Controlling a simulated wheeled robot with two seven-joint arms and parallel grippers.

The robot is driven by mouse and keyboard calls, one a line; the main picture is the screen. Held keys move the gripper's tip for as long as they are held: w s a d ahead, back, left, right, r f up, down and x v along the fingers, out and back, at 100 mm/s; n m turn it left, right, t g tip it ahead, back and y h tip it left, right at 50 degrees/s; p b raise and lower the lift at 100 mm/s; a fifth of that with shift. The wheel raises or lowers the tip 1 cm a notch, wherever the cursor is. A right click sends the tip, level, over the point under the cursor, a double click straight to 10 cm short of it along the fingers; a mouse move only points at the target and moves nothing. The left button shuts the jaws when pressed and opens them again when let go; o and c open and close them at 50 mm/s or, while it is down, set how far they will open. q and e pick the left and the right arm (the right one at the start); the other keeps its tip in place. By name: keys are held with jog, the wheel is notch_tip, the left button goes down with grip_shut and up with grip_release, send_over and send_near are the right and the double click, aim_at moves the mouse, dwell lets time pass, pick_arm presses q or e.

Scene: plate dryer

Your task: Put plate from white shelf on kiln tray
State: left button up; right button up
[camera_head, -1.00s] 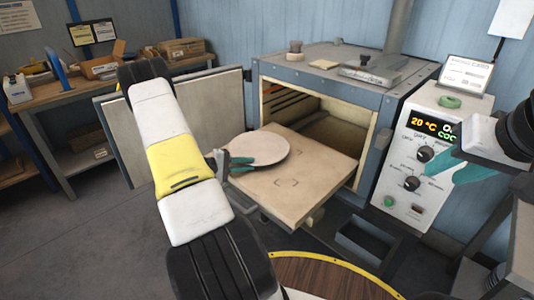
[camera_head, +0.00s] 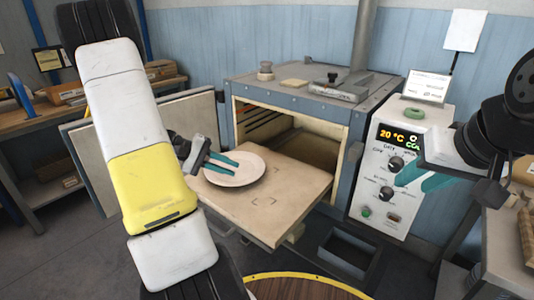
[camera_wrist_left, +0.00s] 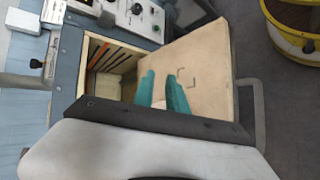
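The round pale plate (camera_head: 243,178) lies on the flat tan kiln tray (camera_head: 276,225), which sticks out of the open kiln. In the left wrist view the fingers (camera_wrist_left: 163,76) stand apart in front of the tray (camera_wrist_left: 210,70); the plate is not clearly visible there. My right gripper (camera_head: 420,178) hangs in front of the control panel, partly hidden by its own wrist. No white shelf can be made out clearly.
The kiln (camera_head: 290,92) stands behind the tray, its open door (camera_head: 95,160) to the left. The control box (camera_head: 390,185) is right of the kiln. A wooden round top with a yellow rim (camera_head: 300,287) is at the bottom. A bench (camera_head: 40,120) stands at the left.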

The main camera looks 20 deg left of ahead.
pick_arm(q)
jog(key=s+d+r+m+t+y, duration=0.1)
jog(key=s+d+r+m+y, duration=0.7)
jog(key=s+d+r, duration=0.8)
jog(key=shift+s+r, duration=0.55)
jog(key=shift+s, duration=0.2)
